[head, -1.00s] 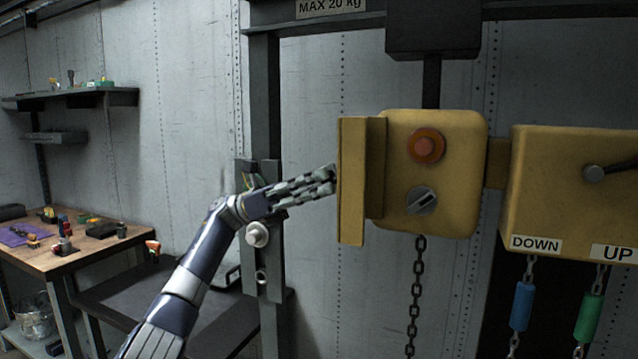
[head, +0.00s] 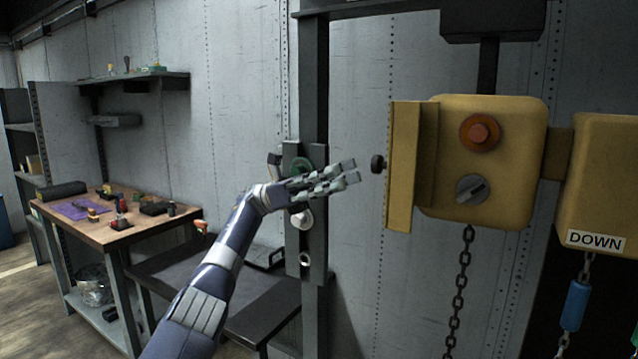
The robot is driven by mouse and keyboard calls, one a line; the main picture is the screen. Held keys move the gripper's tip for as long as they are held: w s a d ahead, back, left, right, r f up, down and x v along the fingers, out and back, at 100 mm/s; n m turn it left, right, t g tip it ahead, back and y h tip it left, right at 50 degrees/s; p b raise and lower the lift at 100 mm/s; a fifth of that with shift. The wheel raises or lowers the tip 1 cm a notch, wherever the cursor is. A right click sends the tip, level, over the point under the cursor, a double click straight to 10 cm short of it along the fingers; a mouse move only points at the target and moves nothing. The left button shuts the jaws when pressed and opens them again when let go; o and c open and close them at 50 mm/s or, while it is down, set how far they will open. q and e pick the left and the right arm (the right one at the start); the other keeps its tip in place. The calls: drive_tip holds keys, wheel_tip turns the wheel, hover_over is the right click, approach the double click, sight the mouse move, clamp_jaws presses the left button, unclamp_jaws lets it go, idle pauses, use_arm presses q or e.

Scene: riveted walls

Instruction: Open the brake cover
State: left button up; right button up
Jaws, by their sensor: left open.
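A yellow box (head: 525,160) with a red-orange button (head: 480,132) and a grey rotary switch (head: 471,189) hangs at the right. Its yellow cover (head: 402,165) stands swung open along the box's left edge, seen nearly edge-on. A black knob (head: 377,164) sticks out from the cover's left side. The button and switch are uncovered. My left gripper (head: 355,172) is open and empty, its fingers pointing right at the knob with a small gap between. My right gripper is not in view.
A dark steel post (head: 314,120) stands just behind my left gripper. A chain (head: 461,290) hangs under the box. A second yellow box labelled DOWN (head: 605,180) is at the right. A wooden workbench (head: 120,235) with tools stands at the left.

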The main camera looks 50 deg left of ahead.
use_arm(q)
drive_tip(key=shift+v, duration=2.45)
